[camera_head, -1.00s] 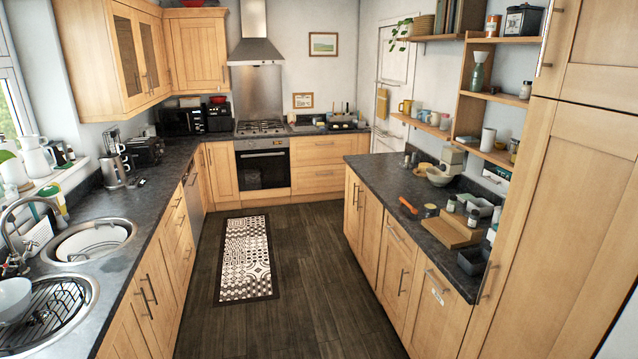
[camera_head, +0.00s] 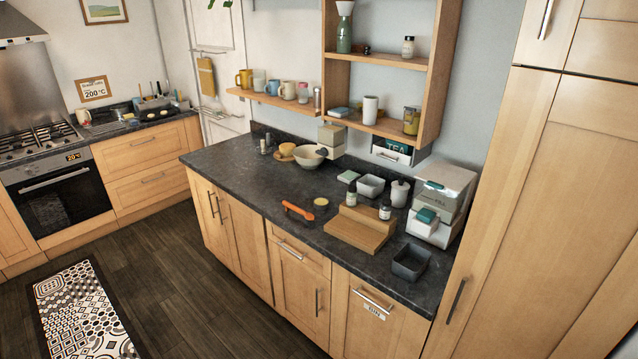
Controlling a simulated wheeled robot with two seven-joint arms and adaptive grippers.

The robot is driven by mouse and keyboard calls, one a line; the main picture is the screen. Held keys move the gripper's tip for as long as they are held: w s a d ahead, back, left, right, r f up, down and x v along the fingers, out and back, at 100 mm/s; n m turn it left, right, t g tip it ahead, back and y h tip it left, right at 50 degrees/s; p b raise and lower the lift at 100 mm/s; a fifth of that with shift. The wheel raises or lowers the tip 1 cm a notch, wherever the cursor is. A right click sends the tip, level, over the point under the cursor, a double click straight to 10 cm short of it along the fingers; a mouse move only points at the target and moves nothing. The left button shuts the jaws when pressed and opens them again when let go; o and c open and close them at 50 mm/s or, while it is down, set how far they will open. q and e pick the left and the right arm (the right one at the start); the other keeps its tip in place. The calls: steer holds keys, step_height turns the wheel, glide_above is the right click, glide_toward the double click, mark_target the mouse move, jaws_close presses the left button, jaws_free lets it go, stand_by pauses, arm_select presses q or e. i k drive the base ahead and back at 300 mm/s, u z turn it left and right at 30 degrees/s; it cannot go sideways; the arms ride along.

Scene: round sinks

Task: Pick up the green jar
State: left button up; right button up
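No jar is plainly the only green one. A green glass vessel with a white funnel-like top (camera_head: 344,38) stands on the upper wall shelf. A small jar with a greenish lid (camera_head: 350,198) stands on the dark worktop behind the wooden board. Neither of my grippers is in view.
The dark worktop (camera_head: 230,163) carries a wooden board (camera_head: 352,234), an orange-handled tool (camera_head: 298,211), a bowl (camera_head: 307,156), a grey tray (camera_head: 410,262) and white containers (camera_head: 440,200). A tall cabinet (camera_head: 530,210) closes the right side. The floor (camera_head: 180,265) before the worktop is clear.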

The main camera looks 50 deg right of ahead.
mark_target(352, 195)
steer(key=z, duration=0.5)
steer(key=i, duration=2)
steer(key=z, duration=0.8)
